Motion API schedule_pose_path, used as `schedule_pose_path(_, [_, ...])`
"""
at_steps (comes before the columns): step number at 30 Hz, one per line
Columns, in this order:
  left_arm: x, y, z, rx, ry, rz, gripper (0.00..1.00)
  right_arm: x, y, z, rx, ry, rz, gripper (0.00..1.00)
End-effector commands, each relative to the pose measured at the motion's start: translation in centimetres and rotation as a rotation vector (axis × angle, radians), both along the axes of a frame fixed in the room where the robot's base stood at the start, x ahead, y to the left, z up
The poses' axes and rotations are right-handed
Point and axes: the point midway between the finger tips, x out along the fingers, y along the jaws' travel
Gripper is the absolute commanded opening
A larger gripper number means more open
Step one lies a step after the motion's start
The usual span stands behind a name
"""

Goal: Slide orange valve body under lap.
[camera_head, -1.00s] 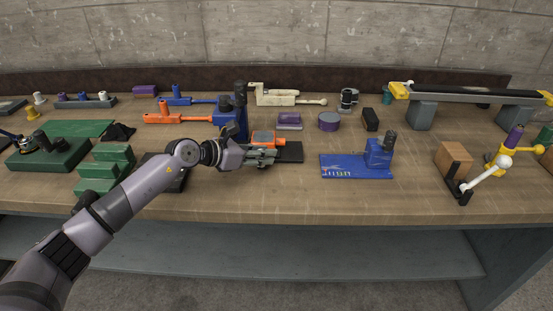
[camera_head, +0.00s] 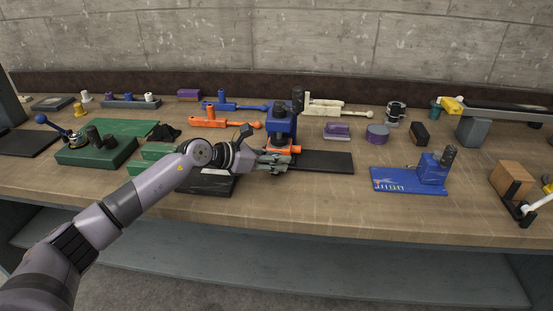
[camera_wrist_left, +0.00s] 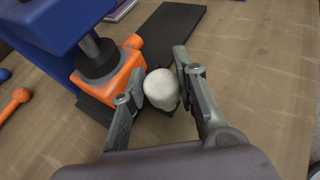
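The orange valve body (camera_head: 288,150) sits at the foot of the blue press-like stand (camera_head: 283,122). In the left wrist view the valve body (camera_wrist_left: 125,68) is below the dark round lap (camera_wrist_left: 97,60), whose lower end is at or just above its top; contact is unclear. A white round knob (camera_wrist_left: 160,90) shows at the valve body's near side. My right gripper is not in view.
A black plate (camera_head: 328,162) extends right of the stand, its surface bare there. A blue fixture (camera_head: 410,184) stands further right. Orange (camera_head: 226,123) and blue handled tools lie behind on the left. Green blocks (camera_head: 98,150) are at the left.

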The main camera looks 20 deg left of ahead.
Motion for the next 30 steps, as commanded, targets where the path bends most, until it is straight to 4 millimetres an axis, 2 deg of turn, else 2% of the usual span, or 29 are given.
schedule_pose_path(3, [0.1, 0.3, 0.0, 0.003, -0.001, 0.006, 0.35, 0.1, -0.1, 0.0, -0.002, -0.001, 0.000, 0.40])
schedule_pose_path(8, [0.1, 0.2, 0.0, 0.001, -0.001, 0.005, 0.35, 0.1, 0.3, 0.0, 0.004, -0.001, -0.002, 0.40])
schedule_pose_path(12, [0.0, 0.2, 0.0, 0.000, -0.001, 0.003, 0.35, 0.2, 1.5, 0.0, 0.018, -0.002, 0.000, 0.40])
schedule_pose_path(16, [-0.6, 0.8, 0.3, 0.001, -0.001, 0.005, 0.35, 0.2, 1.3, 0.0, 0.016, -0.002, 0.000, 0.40])
schedule_pose_path(30, [-7.4, 6.1, 3.7, 0.004, 0.003, 0.006, 0.35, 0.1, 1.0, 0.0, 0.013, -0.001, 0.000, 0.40])
